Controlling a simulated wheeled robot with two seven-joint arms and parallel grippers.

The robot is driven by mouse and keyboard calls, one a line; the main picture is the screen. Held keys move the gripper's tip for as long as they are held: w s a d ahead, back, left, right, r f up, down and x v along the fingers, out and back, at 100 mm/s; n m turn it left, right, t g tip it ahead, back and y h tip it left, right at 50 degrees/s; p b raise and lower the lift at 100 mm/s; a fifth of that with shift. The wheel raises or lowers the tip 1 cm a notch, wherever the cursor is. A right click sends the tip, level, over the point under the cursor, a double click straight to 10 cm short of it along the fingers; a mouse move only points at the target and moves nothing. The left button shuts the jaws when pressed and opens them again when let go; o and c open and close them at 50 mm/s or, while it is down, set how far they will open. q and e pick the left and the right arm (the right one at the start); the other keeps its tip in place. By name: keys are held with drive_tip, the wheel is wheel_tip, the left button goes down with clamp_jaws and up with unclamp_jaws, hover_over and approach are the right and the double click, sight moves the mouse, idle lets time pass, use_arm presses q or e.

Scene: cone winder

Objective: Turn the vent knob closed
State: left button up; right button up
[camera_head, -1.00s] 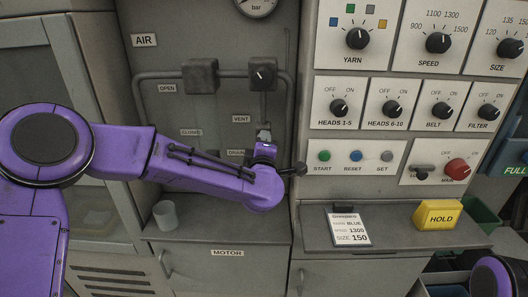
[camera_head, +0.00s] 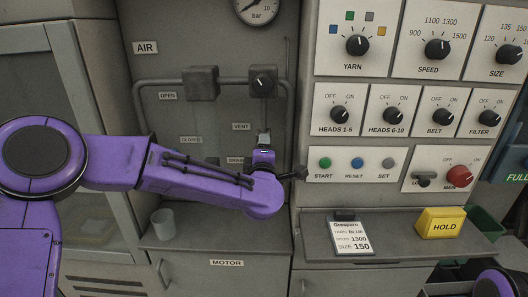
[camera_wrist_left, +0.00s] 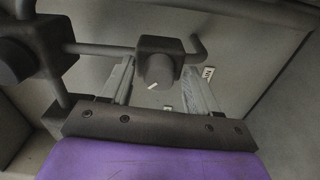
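The vent knob (camera_head: 263,82) is a dark round knob with a white mark on a dark block on the pipe, above the VENT label (camera_head: 240,127). In the head view its mark slants. My left gripper (camera_head: 264,138) is below the knob in that view, at the end of my purple arm. In the left wrist view the knob (camera_wrist_left: 157,70) appears between the two separated grey fingers of my left gripper (camera_wrist_left: 160,82). The fingers are open, with no clear contact on the knob. My right gripper is out of view.
Another dark block (camera_head: 201,83) sits left on the same pipe, beside the OPEN label (camera_head: 167,96). A control panel with several dials (camera_head: 357,45) stands to the right. A grey cup (camera_head: 163,224) is on the ledge below. A yellow HOLD block (camera_head: 440,223) sits at right.

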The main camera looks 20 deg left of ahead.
use_arm(q)
drive_tip(key=b+v, duration=0.3)
drive_tip(key=v, duration=0.7)
drive_tip(key=shift+s, duration=0.25)
